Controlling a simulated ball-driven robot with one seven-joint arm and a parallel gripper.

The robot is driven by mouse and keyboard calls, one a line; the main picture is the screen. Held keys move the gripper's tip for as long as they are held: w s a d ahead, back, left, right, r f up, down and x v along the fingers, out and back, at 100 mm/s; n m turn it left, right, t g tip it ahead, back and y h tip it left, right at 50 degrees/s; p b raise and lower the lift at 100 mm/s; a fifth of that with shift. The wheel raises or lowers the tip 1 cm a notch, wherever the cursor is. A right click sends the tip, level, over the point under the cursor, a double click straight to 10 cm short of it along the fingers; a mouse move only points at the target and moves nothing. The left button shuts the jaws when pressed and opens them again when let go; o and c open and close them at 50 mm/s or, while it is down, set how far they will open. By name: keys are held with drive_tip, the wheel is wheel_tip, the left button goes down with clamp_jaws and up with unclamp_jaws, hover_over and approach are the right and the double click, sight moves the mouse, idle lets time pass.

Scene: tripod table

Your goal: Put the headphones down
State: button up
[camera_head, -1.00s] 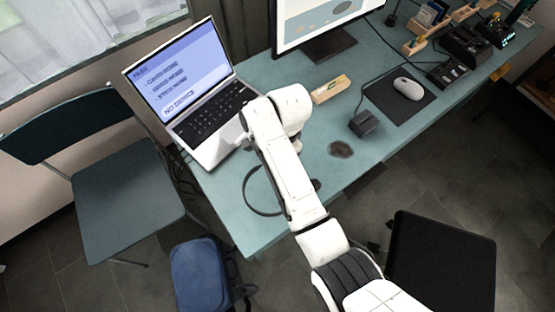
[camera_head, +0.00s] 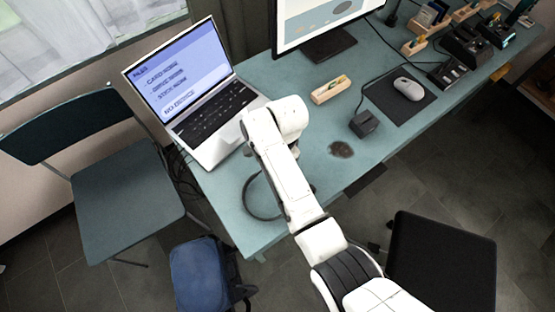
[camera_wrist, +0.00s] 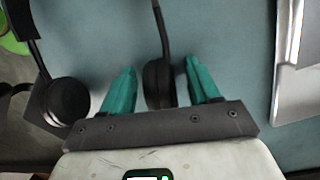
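The dark headphones (camera_head: 250,203) are near the front edge of the teal table (camera_head: 222,195), partly hidden by my arm. They appear to rest on the tabletop. In the wrist view, one ear cup (camera_wrist: 68,101) is left of my gripper (camera_wrist: 160,82). The other ear cup (camera_wrist: 157,84) is between its two teal fingers, with a gap showing on both sides. My gripper is open and not clamped on it. The band runs out of the top of the wrist view. In the head view my arm hides the fingers.
An open laptop (camera_head: 212,112) stands on the left of the table, close to my arm; its edge shows in the wrist view (camera_wrist: 290,75). A small wooden box (camera_head: 330,90), a dark block (camera_head: 364,123) and a mouse (camera_head: 408,89) are to the right.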

drive_tip(key=shift+r, duration=0.1)
drive_tip(key=r, duration=0.8)
drive_tip(key=d+r, duration=0.1)
drive_tip(key=r, duration=0.3)
drive_tip(key=shift+w+d, duration=0.1)
drive_tip(key=shift+w, duration=0.3)
drive_tip(key=s+d+f+n, duration=0.2)
drive_tip(key=s+d+f, duration=0.3)
drive_tip(key=d, duration=0.4)
drive_tip(key=s+d+n+t, duration=0.1)
drive_tip(key=s+d+n, duration=0.3)
drive_tip(key=s+d, duration=0.4)
drive_tip(key=s+d+n+h, duration=0.1)
drive_tip(key=s+d+n, duration=0.3)
drive_tip(key=s+d, duration=0.4)
drive_tip(key=s, duration=0.6)
drive_tip(key=shift+s+d+f+n+t, duration=0.15)
drive_tip(key=shift+s+f+n+t, duration=0.15)
drive_tip(key=shift+s+f+t, duration=0.1)
